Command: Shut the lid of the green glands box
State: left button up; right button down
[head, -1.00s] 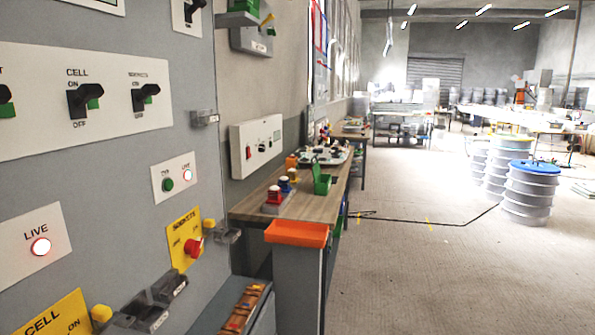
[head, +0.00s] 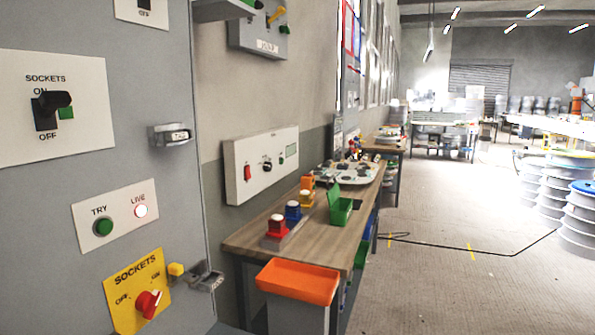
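A small green box (head: 341,216) stands on the wooden workbench (head: 258,238) in the head view, a little right of the middle. Its green lid (head: 334,196) stands up, open, at the box's left side. What lies inside the box is too small to tell. Neither of my grippers shows in the head view.
An orange tray (head: 298,281) sits at the bench's near end. Red, blue and orange items stand left of the box. A grey panel (head: 150,220) with switches fills the left. Open floor (head: 430,290) lies to the right, with a black cable and ribbed drums (head: 578,225).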

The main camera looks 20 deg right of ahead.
aim_at(333, 192)
jog(key=i+l, duration=0.15)
jog(key=l, duration=0.2)
jog(key=i+l+u, duration=0.15)
jog(key=l, duration=0.2)
jog(key=i+l, duration=0.15)
jog(key=l, duration=0.25)
jog(key=i+l+u, duration=0.1)
jog(key=l, duration=0.25)
jog(key=i+l+u, duration=0.1)
jog(key=l, duration=0.3)
jog(key=i, duration=0.05)
